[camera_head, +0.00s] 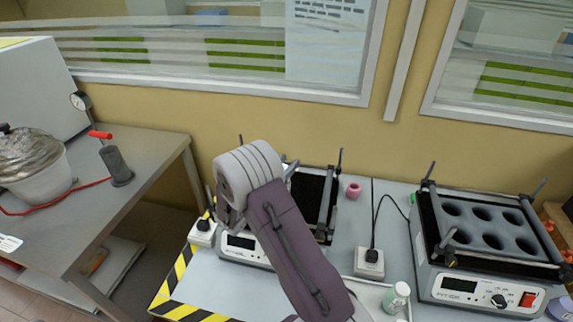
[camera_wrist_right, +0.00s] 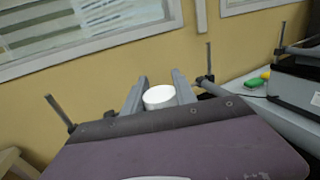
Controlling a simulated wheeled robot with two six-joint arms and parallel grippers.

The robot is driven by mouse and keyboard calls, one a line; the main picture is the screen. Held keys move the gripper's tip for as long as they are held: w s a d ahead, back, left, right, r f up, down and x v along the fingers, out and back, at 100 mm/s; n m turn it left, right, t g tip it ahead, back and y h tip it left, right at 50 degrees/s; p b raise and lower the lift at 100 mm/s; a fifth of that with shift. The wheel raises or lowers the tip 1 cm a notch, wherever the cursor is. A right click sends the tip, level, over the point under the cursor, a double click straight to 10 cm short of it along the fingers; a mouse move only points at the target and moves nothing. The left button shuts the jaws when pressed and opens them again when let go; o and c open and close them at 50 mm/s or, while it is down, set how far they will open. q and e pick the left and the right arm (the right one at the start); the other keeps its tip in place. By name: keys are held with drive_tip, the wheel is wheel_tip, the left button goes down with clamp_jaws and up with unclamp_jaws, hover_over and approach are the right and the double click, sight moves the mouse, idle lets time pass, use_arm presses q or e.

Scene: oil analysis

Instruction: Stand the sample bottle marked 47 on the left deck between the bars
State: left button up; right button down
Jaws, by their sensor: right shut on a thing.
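The left deck (camera_head: 305,192) is a black platform on a white shaker with dark upright posts and grey bars. My right arm covers its left part. My right gripper (camera_head: 230,215) is over the left side of this shaker, seen from behind. In the right wrist view its fingers (camera_wrist_right: 158,95) are shut on a bottle with a round white cap (camera_wrist_right: 158,97). The bottle's body is hidden behind my wrist, and no number is readable. I cannot tell whether the bottle touches the deck. My left gripper is out of view.
A second shaker (camera_head: 487,252) with round holes stands at the right. A green-white bottle (camera_head: 396,297) stands at the front, and a small pink object (camera_head: 353,190) is behind. A white plug adapter (camera_head: 369,263) sits between the shakers. A grey side table (camera_head: 150,150) is at the left.

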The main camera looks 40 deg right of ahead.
drive_tip(key=shift+f, duration=0.15)
drive_tip(key=c, duration=1)
unclamp_jaws()
drive_tip(key=shift+r, duration=0.35)
drive_tip(key=v, duration=1.2)
drive_tip(key=shift+b, duration=0.3)
drive_tip(key=shift+f, duration=0.15)
